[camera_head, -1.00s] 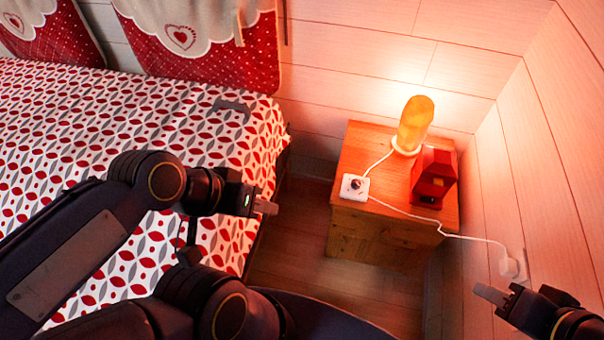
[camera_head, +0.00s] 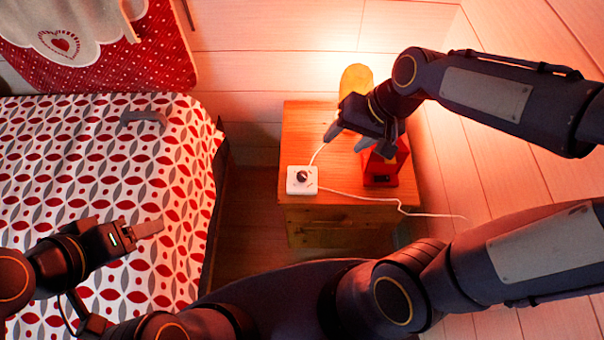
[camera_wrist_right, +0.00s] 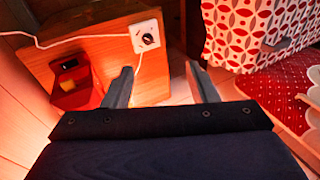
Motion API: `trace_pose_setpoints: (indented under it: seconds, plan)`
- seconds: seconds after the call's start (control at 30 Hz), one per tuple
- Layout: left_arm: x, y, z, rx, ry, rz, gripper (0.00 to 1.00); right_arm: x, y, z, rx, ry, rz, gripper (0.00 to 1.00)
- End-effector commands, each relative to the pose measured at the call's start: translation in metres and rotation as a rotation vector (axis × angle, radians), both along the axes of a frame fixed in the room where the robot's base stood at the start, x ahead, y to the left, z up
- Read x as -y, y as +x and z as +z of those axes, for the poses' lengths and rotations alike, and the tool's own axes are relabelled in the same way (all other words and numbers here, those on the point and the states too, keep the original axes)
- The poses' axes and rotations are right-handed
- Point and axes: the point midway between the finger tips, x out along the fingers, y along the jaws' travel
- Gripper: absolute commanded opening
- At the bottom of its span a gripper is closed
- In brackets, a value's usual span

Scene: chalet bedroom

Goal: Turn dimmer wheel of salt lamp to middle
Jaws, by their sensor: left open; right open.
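The salt lamp (camera_head: 355,78) glows orange at the back of the wooden nightstand (camera_head: 297,130), partly hidden behind my right gripper. Its white dimmer box (camera_head: 293,187) with a dark round wheel (camera_head: 302,176) sits near the nightstand's front left corner, joined to a white cord. The box (camera_wrist_right: 144,28) and wheel (camera_wrist_right: 148,39) also show in the right wrist view, beyond the fingers. My right gripper (camera_head: 346,141) is open and empty above the nightstand, right of and behind the dimmer. Its fingers (camera_wrist_right: 162,88) stand apart. My left gripper (camera_head: 160,228) is over the bed, empty and open.
A red object (camera_head: 383,170) stands on the nightstand right of the dimmer, close to my right gripper. The white cord (camera_head: 430,214) runs off right. The patterned bed (camera_head: 80,140) is at left, with a grey item (camera_head: 143,118) on it. Wooden walls bound the back and right.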

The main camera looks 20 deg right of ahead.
Motion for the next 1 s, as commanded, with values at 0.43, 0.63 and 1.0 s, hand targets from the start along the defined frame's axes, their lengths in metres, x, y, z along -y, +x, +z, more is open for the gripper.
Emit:
trace_pose_setpoints:
  seconds: [0.43,0.63,1.0]
  plan:
    - [0.0,0.0,-0.055,0.0,0.0,0.0,0.63,-0.054,0.109,-0.195,-0.255,-0.282,-0.138,0.53]
    - [0.0,0.0,-0.06,0.0,0.0,0.0,0.63,-0.061,0.118,-0.223,-0.263,-0.338,-0.153,0.53]
    - [0.0,0.0,-0.067,0.0,0.0,0.0,0.63,-0.061,0.117,-0.277,-0.265,-0.34,-0.155,0.53]
